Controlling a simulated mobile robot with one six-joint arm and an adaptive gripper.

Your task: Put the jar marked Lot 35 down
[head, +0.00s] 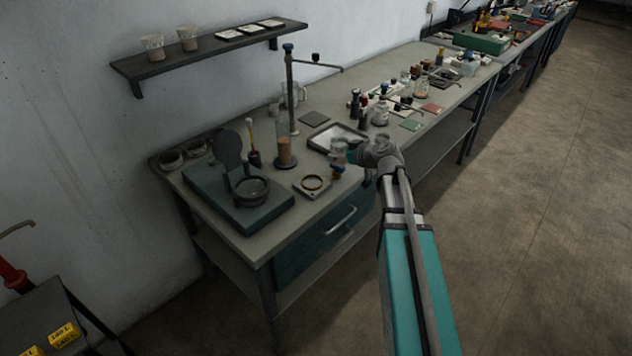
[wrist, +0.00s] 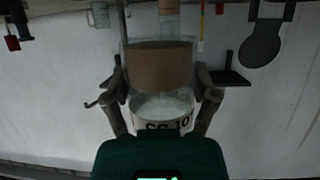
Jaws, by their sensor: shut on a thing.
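A clear glass jar (wrist: 160,106) with brown contents is between the two fingers of my gripper (wrist: 160,82). The wrist picture is upside down; the brown contents fill the jar's base end, so the jar is about upright. Its white label shows partly, with inverted characters that fit "Lot 35", cut off by my gripper's body. In the head view my gripper (head: 354,150) is at the bench's front edge, with the jar (head: 338,147) by the white tray (head: 328,132). I cannot tell the gap between jar and bench.
A tall cylinder (head: 285,145) and a dark balance-like base (head: 238,200) stand left. Bottles crowd the right. A dark square plate (head: 314,118) lies behind.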

